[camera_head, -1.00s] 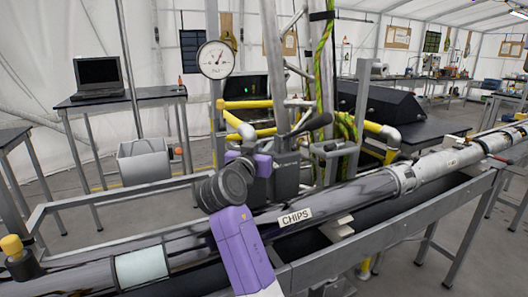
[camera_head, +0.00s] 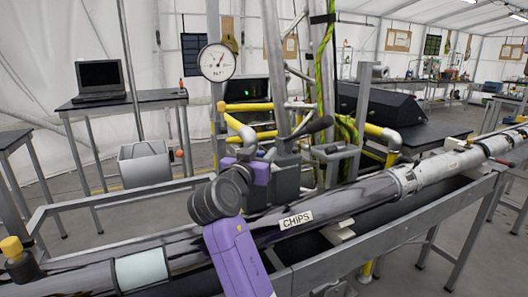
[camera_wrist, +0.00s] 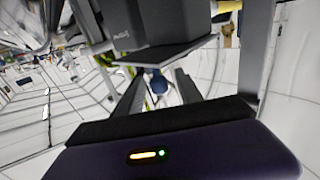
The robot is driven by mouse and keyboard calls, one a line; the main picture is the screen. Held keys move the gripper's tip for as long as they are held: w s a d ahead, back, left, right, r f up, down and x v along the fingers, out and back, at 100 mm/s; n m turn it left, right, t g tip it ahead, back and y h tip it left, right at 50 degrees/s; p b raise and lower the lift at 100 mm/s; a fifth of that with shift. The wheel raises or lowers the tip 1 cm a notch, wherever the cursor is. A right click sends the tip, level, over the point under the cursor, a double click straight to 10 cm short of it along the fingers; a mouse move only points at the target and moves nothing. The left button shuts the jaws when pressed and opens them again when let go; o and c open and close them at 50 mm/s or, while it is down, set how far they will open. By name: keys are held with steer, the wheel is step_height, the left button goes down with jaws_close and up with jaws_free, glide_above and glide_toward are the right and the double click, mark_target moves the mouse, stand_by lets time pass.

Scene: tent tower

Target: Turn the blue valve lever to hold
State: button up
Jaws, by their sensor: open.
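A small blue rounded part (camera_wrist: 158,84) shows between the two dark fingers of my gripper (camera_wrist: 157,78) in the wrist view. It looks like the end of the blue valve lever, but most of it is hidden. The fingers stand apart on either side of it; contact cannot be told. In the head view my purple wrist (camera_head: 236,255) reaches toward the grey valve block (camera_head: 286,180), and my fingers are hidden there. A dark lever handle (camera_head: 318,125) sticks out up and right above that block; no blue shows on it.
A round dial gauge (camera_head: 217,62) stands above yellow pipes (camera_head: 245,106) behind the valve. A long pipe with a CHIPS label (camera_head: 297,220) lies in a grey metal frame (camera_head: 400,237) in front. In the wrist view a dark plate (camera_wrist: 165,55) overhangs the fingers.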

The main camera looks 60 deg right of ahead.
mark_target(259, 155)
steer(key=shift+v, duration=2.55)
